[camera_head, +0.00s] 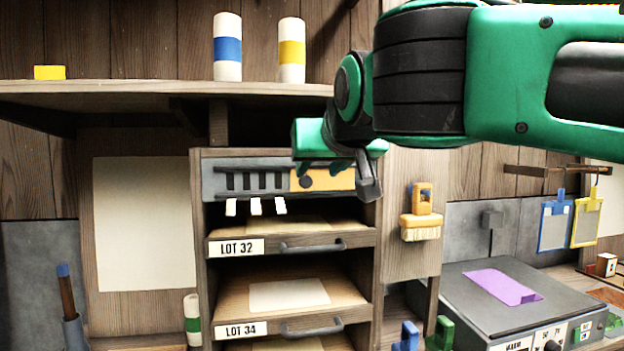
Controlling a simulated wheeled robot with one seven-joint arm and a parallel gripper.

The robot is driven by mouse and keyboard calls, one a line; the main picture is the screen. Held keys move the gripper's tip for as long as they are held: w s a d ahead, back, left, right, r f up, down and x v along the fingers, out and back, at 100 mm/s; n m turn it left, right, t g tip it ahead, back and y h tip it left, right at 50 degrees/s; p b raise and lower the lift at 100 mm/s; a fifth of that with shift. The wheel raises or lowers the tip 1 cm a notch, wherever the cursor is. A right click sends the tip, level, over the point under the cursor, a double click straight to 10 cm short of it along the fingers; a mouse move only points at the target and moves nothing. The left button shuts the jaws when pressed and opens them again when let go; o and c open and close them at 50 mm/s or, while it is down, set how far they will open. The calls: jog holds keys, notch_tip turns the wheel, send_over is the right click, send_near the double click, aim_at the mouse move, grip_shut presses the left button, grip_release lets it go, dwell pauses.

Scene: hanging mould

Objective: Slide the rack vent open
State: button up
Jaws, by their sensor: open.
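The rack vent (250,181) is a grey panel with several dark slots, across the top of the wooden rack. An orange plate (328,181) with a dark round spot sits at its right end, partly hidden by my gripper. My gripper (338,170) is open, with its green and grey parts in front of the vent's right end. I see nothing held in it. I cannot tell whether it touches the vent.
Below the vent are white tabs (256,206) and drawers labelled LOT 32 (236,247) and LOT 34 (240,330). A shelf (130,89) runs above. A grey hotplate-like box (470,290) stands lower right.

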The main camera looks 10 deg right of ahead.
jog(key=shift+v, duration=1.3)
jog(key=s+d+f+m+g+h, duration=0.3)
jog(key=d+f+g, duration=0.3)
jog(key=d+f, duration=1.35)
jog(key=s+d+f+m+g+y, duration=0.1)
jog(key=s+d+f+g, duration=0.2)
jog(key=s+f, duration=0.7)
jog(key=s+d+f+m+g+y, duration=0.2)
jog(key=s+d+f+g, duration=0.2)
jog(key=s+f, duration=0.7)
jog(key=shift+s, duration=0.8)
jog(key=shift+d, duration=0.1)
